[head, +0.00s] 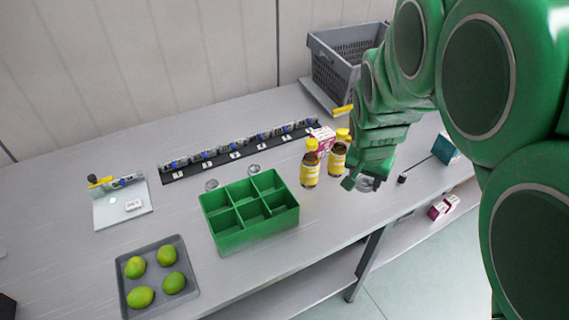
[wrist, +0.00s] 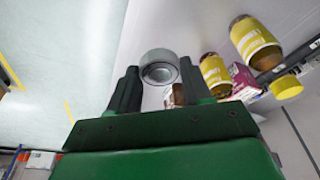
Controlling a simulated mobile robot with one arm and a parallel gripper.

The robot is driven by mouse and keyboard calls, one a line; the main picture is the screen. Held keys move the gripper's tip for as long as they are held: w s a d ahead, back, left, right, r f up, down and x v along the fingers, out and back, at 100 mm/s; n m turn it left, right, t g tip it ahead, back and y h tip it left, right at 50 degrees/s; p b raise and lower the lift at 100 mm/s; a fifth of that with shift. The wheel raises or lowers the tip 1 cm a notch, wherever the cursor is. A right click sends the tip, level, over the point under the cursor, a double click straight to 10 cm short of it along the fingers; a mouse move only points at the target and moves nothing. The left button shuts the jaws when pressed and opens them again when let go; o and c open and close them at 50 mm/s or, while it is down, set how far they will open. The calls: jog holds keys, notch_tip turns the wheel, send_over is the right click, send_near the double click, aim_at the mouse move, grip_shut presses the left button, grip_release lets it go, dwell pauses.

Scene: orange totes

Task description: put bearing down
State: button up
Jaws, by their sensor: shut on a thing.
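The bearing (wrist: 159,66) is a silver-grey ring between my fingertips in the wrist view, with its round opening facing the camera. My gripper (wrist: 155,85) is shut on it. In the head view my gripper (head: 363,183) is near the table's front edge, right of the bottles, and the bearing (head: 366,185) shows as a small pale piece between the fingers. I cannot tell from these frames whether it touches the table. Two small round silver pieces (head: 212,184) (head: 253,169) lie behind the green divided box (head: 247,238).
A grey tray of green fruits (head: 190,288) is front left. A numbered black strip (head: 180,174) and a grey crate (head: 322,70) are farther back.

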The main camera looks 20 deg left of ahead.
jog(key=w+a, duration=0.3)
jog(key=a, duration=0.5)
send_over(282, 162)
jog(key=s, duration=0.2)
jog(key=shift+n, duration=0.4)
jog(key=f, duration=0.9)
jog(key=shift+w+d+f, duration=0.1)
jog(key=shift+w+d, duration=0.05)
jog(key=shift+d, duration=0.1)
jog(key=shift+w+a+f, duration=0.2)
jog(key=shift+w+f, duration=0.15)
jog(key=shift+f, duration=1.75)
jog(key=shift+f, duration=0.15)
jog(key=o, duration=1.2)
